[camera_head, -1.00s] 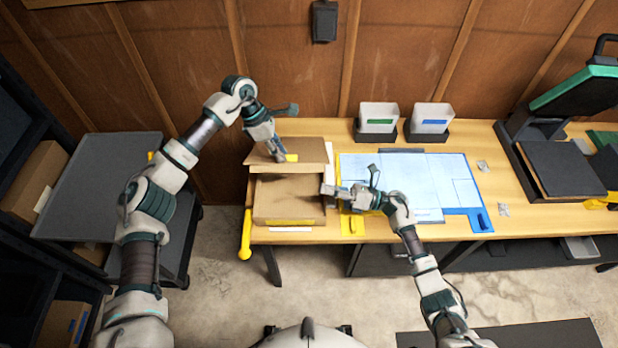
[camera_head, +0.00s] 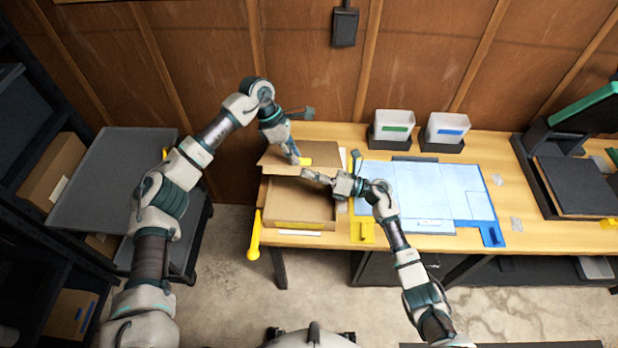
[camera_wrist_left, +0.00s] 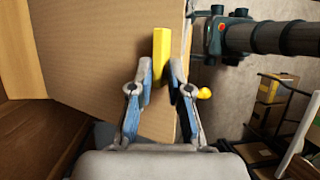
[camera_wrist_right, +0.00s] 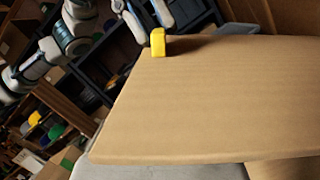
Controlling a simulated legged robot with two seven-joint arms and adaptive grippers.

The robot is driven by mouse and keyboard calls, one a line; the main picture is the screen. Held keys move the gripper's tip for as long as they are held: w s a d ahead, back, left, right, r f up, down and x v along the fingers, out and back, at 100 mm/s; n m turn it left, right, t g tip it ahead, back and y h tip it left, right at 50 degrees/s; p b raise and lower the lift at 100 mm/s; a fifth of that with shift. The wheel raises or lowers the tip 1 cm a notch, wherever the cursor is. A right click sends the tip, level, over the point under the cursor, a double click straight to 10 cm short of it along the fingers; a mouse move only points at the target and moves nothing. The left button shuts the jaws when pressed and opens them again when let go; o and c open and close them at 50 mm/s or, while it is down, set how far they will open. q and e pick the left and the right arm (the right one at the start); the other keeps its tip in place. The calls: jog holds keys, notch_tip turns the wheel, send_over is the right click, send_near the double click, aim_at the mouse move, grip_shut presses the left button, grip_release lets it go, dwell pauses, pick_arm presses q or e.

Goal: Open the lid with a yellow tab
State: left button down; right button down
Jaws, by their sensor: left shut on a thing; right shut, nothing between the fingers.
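The cardboard box (camera_head: 300,222) stands open at the front left of the workbench, its brown lid (camera_head: 325,158) raised over the back part. The yellow tab (camera_head: 306,161) is on the lid; it also shows in the left wrist view (camera_wrist_left: 161,48) and right wrist view (camera_wrist_right: 158,42). My left gripper (camera_head: 294,158) is shut on the tab, its fingers (camera_wrist_left: 161,72) on either side of it. My right gripper (camera_head: 308,174) is shut and empty at the lid's front edge, above the box opening. In the right wrist view the lid hides its fingers.
A blue-edged mat with pale sheets (camera_head: 425,195) lies right of the box. Two bins (camera_head: 394,124) (camera_head: 446,128) stand behind it. A black machine (camera_head: 575,185) is at far right. A grey cart (camera_head: 105,190) stands left of the bench.

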pick_arm(q)
jog(key=shift+w+f, duration=0.2)
jog(key=shift+f, duration=0.1)
jog(key=shift+s, duration=0.1)
pick_arm(e)
jog(key=shift+w+d+r, duration=0.1)
jog(key=shift+w+r, duration=0.25)
jog(key=shift+r, duration=0.2)
jog(key=shift+w+d+r, duration=0.1)
jog(key=shift+w+r, duration=0.2)
jog(key=shift+r, duration=0.2)
pick_arm(q)
jog(key=c, duration=1.2)
grip_release()
jog(key=shift+f, duration=0.1)
jog(key=shift+w+d+f, duration=0.15)
jog(key=shift+w+f, duration=0.05)
jog(key=shift+w, duration=0.2)
pick_arm(e)
jog(key=shift+w+d+f, duration=0.15)
jog(key=shift+w+f, duration=0.1)
jog(key=shift+w, duration=0.15)
pick_arm(q)
jog(key=shift+d+r, duration=0.1)
pick_arm(e)
jog(key=shift+s+d, duration=0.1)
